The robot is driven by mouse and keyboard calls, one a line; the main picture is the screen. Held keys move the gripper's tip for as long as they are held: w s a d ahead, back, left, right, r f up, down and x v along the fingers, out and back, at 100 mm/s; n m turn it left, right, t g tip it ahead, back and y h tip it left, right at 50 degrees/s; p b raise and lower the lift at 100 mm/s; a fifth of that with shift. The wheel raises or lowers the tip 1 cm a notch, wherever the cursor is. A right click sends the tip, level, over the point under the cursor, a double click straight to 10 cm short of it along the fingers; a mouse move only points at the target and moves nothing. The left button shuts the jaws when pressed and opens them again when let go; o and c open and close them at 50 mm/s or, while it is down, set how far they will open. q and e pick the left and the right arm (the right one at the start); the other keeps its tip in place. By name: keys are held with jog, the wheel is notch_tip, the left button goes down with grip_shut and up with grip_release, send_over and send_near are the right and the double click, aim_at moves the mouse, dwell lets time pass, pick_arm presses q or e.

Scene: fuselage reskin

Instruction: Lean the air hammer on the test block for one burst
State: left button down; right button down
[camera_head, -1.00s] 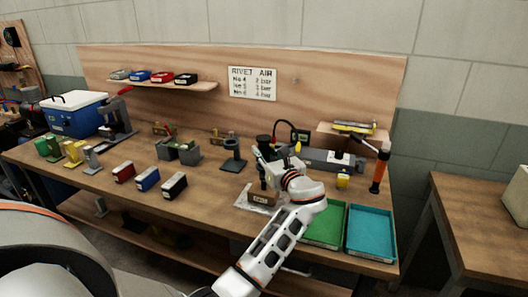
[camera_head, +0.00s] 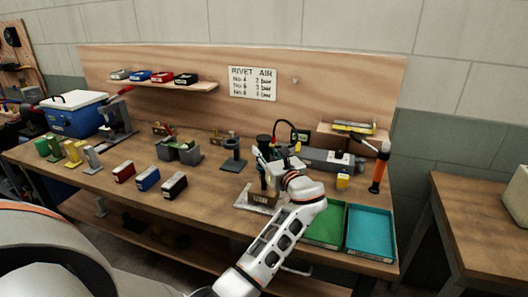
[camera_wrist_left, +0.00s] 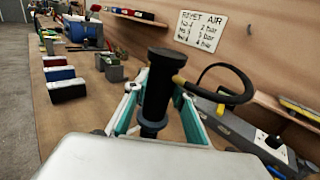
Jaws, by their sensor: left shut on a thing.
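My left gripper (camera_head: 266,165) is shut on the air hammer (camera_wrist_left: 157,90), a dark cylindrical tool held upright. A dark hose with a yellow fitting runs from the hammer toward the back. In the head view the air hammer (camera_head: 264,146) stands over the brown test block (camera_head: 258,197), which sits on a pale plate near the front of the bench. My gripper and arm partly cover the hammer's lower end, so I cannot tell whether it touches the block. In the left wrist view the block is hidden. My right gripper does not show.
A green tray (camera_head: 325,224) and a teal tray (camera_head: 371,232) lie right of my arm. A grey holder (camera_head: 233,157) stands left of the hammer. Red, blue and black boxes (camera_head: 148,179) sit further left. An orange-handled tool (camera_head: 379,172) stands at the right. A sign (camera_head: 253,84) hangs behind.

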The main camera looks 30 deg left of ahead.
aim_at(264, 138)
pick_arm(q)
jog(key=shift+f, duration=0.25)
dwell(0.3)
jog(key=shift+r, duration=3.35)
jog(key=shift+d, duration=0.1)
